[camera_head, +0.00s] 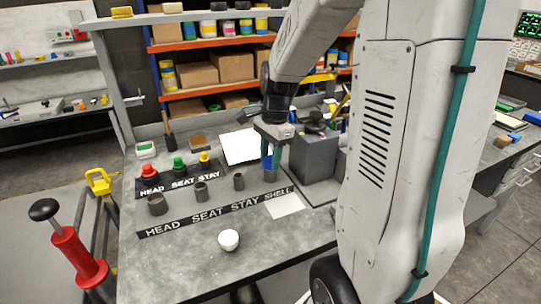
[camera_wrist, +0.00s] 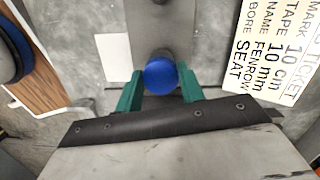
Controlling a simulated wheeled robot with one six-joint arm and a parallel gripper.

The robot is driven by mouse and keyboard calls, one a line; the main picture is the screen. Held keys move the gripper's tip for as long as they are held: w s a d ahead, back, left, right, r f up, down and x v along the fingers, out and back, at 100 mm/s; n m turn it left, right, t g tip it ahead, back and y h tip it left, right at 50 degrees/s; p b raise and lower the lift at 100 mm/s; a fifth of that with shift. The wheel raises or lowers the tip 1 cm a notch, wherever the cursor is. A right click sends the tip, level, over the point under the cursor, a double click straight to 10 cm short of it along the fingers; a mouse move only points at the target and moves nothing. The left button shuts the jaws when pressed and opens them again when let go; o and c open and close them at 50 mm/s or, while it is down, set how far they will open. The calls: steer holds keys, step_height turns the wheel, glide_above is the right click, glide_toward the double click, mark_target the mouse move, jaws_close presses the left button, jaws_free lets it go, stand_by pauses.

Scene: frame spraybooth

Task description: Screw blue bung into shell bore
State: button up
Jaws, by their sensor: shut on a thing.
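The blue bung (camera_wrist: 161,75) is between the two green fingers of my gripper (camera_wrist: 161,88) in the wrist view, and the fingers are shut on it. In the head view my gripper (camera_head: 269,153) points down with the blue bung (camera_head: 266,163) at the mouth of a grey cylindrical shell (camera_head: 270,175). The shell stands by the SHELL end of the lower label strip. The bung hides the shell's bore, so I cannot tell whether the bung is inside it or just above it.
Red (camera_head: 147,168), green (camera_head: 179,166) and yellow (camera_head: 204,161) capped parts stand behind the upper strip. A grey block (camera_head: 313,157) is close right of the shell. A white cup (camera_head: 229,240) sits in front.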

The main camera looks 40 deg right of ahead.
steer(key=m, duration=0.4)
steer(key=shift+m, duration=0.3)
steer(key=m, duration=0.4)
steer(key=shift+t+h, duration=0.3)
steer(key=shift+t, duration=0.1)
steer(key=o, duration=0.8)
